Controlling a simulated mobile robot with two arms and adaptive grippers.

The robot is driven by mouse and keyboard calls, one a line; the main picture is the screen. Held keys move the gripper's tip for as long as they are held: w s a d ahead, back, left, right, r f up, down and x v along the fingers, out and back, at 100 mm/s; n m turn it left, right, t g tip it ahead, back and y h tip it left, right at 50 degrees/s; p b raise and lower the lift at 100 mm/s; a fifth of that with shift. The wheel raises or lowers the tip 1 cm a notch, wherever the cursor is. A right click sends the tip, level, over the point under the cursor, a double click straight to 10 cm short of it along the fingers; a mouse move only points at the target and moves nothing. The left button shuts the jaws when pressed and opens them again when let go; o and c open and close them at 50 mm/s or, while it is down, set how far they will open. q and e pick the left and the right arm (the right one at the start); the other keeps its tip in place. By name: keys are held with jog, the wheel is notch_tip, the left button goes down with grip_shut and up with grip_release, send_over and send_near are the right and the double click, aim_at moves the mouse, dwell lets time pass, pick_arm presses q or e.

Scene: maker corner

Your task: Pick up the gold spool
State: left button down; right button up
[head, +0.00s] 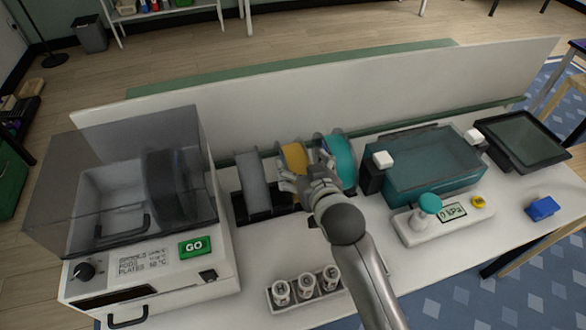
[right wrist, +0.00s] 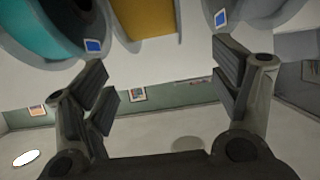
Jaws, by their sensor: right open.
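The gold spool (head: 293,157) stands upright in a dark rack on the white bench, between a grey spool (head: 252,180) and a teal spool (head: 341,160). My right gripper (head: 298,183) is just in front of the gold spool and hides its lower part. In the right wrist view the gripper (right wrist: 160,62) is open and empty. There the gold spool (right wrist: 148,22) shows at the top, beyond and between the two fingers, with the teal spool (right wrist: 38,28) at left. I cannot tell whether a finger touches it. My left gripper is not in view.
A machine with a smoky lid (head: 115,190) and green GO button is at left. A small holder with white canisters (head: 305,287) is in front.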

aim_at(295, 152)
jog(key=shift+x, duration=1.05)
jog(key=shift+w+a+f, duration=0.1)
jog(key=shift+w+f, duration=0.05)
jog(key=shift+w, duration=0.15)
jog(key=shift+w+a+f+p, duration=0.15)
jog(key=shift+w+p, duration=0.4)
jog(key=shift+w, duration=0.35)
jog(key=x, duration=0.3)
jog(key=shift+f, duration=0.1)
jog(key=shift+w, duration=0.2)
jog(key=shift+f, duration=0.1)
grip_shut()
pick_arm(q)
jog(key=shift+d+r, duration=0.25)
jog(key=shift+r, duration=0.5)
pick_arm(e)
jog(key=shift+w+r, duration=0.1)
jog(key=shift+r, duration=0.2)
